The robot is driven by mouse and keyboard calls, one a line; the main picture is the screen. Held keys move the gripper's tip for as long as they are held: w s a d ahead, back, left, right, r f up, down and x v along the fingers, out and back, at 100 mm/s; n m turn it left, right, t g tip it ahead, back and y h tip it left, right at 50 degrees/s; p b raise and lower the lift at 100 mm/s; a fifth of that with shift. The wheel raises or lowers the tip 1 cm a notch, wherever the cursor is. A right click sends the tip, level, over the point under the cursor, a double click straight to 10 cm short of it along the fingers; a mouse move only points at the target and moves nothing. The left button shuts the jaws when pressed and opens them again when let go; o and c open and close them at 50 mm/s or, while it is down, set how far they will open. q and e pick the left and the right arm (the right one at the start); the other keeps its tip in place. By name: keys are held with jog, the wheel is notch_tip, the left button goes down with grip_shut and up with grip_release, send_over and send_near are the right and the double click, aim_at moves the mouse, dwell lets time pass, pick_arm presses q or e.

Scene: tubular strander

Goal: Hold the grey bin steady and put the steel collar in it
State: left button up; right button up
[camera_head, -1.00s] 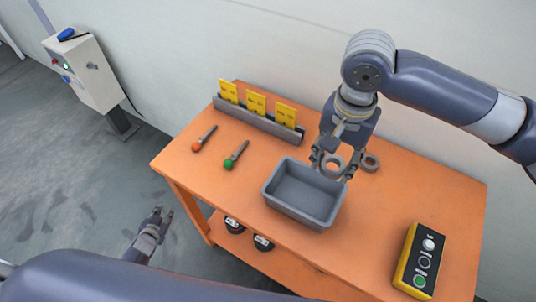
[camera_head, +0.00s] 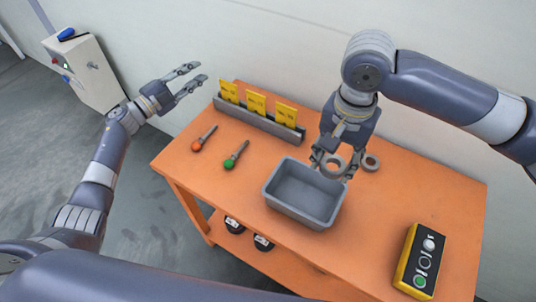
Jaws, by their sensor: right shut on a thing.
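The grey bin (camera_head: 304,216) stands upright and empty on the orange table. My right gripper (camera_head: 331,170) is just behind the bin's back right rim, pointing down, and is shut on a steel collar (camera_head: 333,160), a grey ring partly hidden by the fingers. A second grey ring (camera_head: 371,162) lies on the table right of that gripper. My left gripper (camera_head: 197,76) is open and empty, raised at the left near the wall, well apart from the bin.
On the orange table (camera_head: 410,190) are a rack (camera_head: 257,122) with yellow cards, an orange-ended tool (camera_head: 204,139), a green-ended tool (camera_head: 236,155) and a yellow-black button box (camera_head: 420,262). A control cabinet (camera_head: 84,70) stands at the far left.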

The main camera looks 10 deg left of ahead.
pick_arm(q)
jog(key=s+d+r+m+g+h, duration=0.4)
jog(key=d+r+m+g, duration=0.5)
jog(key=d+m, duration=0.35)
jog(key=s+d+m+g, duration=0.4)
jog(key=s+d, duration=0.1)
jog(key=d, duration=0.4)
jog(key=m+g+y, duration=0.3)
jog(key=m+y, duration=0.1)
jog(key=y, duration=1)
send_over(270, 188)
jog(key=w, duration=0.1)
jog(key=shift+n, duration=0.25)
notch_tip(270, 188, down, 8)
jog(key=shift+w+r, duration=0.1)
jog(key=shift+r, duration=0.05)
jog(key=f, duration=1.2)
jog(key=shift+s+f, duration=0.2)
jog(key=shift+s, duration=0.1)
